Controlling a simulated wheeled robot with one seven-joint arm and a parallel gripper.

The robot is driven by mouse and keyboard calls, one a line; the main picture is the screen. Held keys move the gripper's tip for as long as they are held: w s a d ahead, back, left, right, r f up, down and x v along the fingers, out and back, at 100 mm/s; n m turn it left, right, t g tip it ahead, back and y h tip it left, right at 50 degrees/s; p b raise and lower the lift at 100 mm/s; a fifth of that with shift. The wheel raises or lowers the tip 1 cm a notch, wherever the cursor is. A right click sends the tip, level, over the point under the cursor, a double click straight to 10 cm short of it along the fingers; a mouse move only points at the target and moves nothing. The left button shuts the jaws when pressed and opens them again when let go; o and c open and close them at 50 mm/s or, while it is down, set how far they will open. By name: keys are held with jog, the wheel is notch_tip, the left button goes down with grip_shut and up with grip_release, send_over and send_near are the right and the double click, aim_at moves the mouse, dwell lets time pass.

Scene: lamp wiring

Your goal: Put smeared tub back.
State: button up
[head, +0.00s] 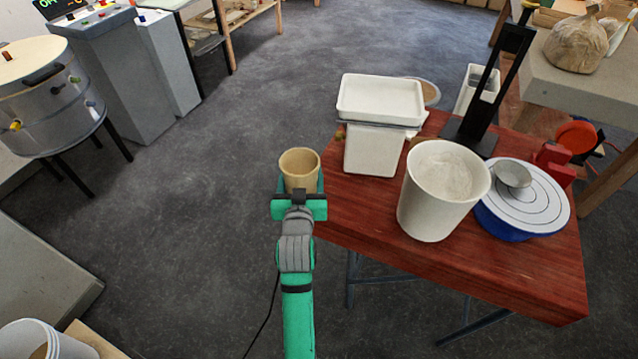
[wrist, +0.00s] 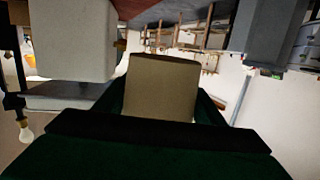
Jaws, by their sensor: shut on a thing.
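A small tan tub (head: 299,165) is held upright in my gripper (head: 300,192), its open top facing up. My gripper is shut on the tub's sides, just off the left edge of the red wooden table (head: 375,215). In the wrist view the tub (wrist: 162,88) sits between the dark jaws (wrist: 162,112), its plain outer wall showing. I cannot make out a smear on it, and its lower part is hidden by the gripper in the head view.
Open grey floor (head: 190,230) lies left of the table.

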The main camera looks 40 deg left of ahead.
jog(key=w+f, duration=0.6)
jog(key=w, duration=0.1)
jog(key=shift+a+f, duration=0.1)
jog(key=shift+a, duration=0.05)
jog(key=shift+a+f, duration=0.2)
jog(key=shift+f, duration=0.15)
jog(key=f, duration=0.3)
jog(key=shift+w+d, duration=0.1)
jog(key=shift+d, duration=0.2)
jog(key=shift+a+f, duration=0.15)
jog(key=o, duration=1.4)
